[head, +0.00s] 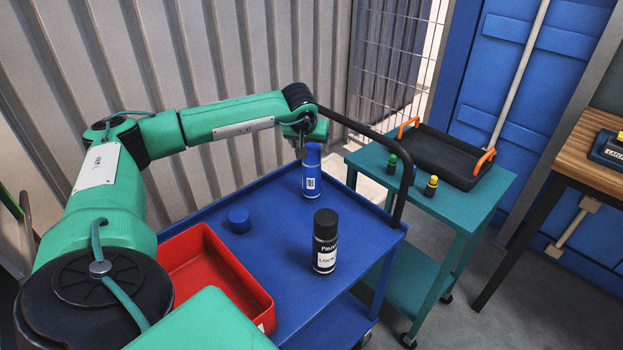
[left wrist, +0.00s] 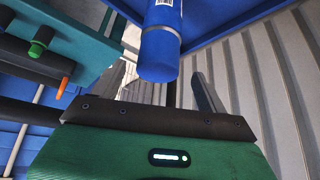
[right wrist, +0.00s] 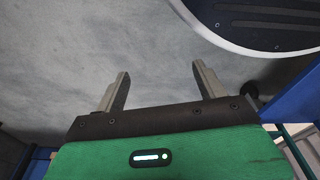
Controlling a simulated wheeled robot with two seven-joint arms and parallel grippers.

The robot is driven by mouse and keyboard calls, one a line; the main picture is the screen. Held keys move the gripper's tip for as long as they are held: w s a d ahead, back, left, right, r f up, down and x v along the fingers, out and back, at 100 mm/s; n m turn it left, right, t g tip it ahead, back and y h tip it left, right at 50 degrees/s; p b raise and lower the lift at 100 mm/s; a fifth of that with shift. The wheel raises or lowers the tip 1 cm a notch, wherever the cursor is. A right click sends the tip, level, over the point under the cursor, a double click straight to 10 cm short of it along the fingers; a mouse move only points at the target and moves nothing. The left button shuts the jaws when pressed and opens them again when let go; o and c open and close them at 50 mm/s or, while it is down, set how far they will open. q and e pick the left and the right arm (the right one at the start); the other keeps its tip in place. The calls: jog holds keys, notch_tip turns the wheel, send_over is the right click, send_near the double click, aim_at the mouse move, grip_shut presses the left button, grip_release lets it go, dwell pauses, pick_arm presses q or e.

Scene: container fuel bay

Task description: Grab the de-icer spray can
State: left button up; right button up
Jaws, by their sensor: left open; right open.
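A blue spray can (head: 311,176) with a white barcode label stands upright at the far side of the blue cart; I take it for the de-icer, though no name is readable. My left gripper (head: 308,146) is above its top, which the gripper partly hides. In the left wrist view the open fingers (left wrist: 160,84) point toward the can, and its blue cap (left wrist: 158,58) shows between them, not clasped. A black can (head: 325,240) with a white label partly reading "LOCK" stands nearer. My right gripper (right wrist: 160,85) is open and empty, seen only in the right wrist view.
The blue cart (head: 275,205) also carries a red tray (head: 205,266) and a low blue round object (head: 239,220). A black cart handle (head: 402,185) rises just right of the can. A teal cart (head: 480,190) holds a black tray (head: 437,158) and small bottles.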

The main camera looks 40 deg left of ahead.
aim_at(312, 173)
pick_arm(q)
jog(key=x, duration=0.4)
jog(key=shift+d+f, duration=0.2)
jog(key=shift+f, duration=0.25)
jog(key=shift+s, duration=0.1)
pick_arm(e)
jog(key=shift+s+d+f, duration=0.25)
jog(key=shift+s+f, duration=0.45)
jog(key=shift+f, duration=0.15)
pick_arm(q)
jog(key=shift+c, duration=0.3)
jog(key=shift+r, duration=0.1)
grip_shut()
pick_arm(e)
jog(key=shift+w+r, duration=0.15)
jog(key=shift+w, duration=0.25)
